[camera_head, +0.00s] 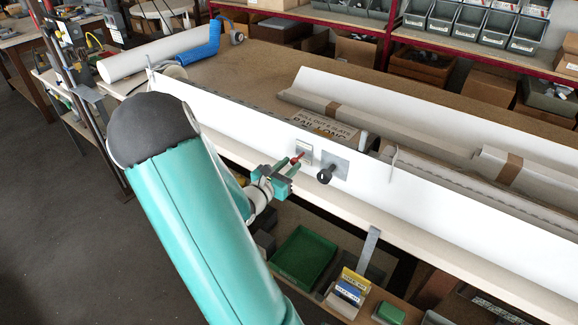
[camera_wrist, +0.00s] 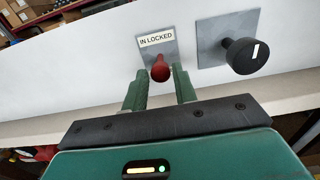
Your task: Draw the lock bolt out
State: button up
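The lock bolt (camera_head: 298,157) is a small red knob that sticks out from a light plate on the white profile's front face. In the wrist view the red knob (camera_wrist: 160,70) sits below a label reading "IN LOCKED". My gripper (camera_head: 288,168) is in front of the profile, facing the knob. In the wrist view its two green fingers (camera_wrist: 158,76) stand on either side of the knob, with small gaps showing, so it looks open. The fingertips partly reach the knob; its shaft is hidden behind it.
A black round knob (camera_wrist: 241,56) on a square grey plate is just right of the bolt; it also shows in the head view (camera_head: 325,175). The white profile (camera_head: 440,195) runs along the bench edge. A green crate (camera_head: 303,255) sits on a shelf below.

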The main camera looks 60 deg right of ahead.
jog(key=shift+o, duration=1.3)
jog(key=shift+a+r, duration=0.1)
jog(key=shift+d, duration=0.25)
jog(key=shift+a, duration=0.1)
jog(key=w+a, duration=0.2)
jog(key=a, duration=1.1)
jog(key=shift+a, duration=0.3)
jog(key=shift+w, duration=0.1)
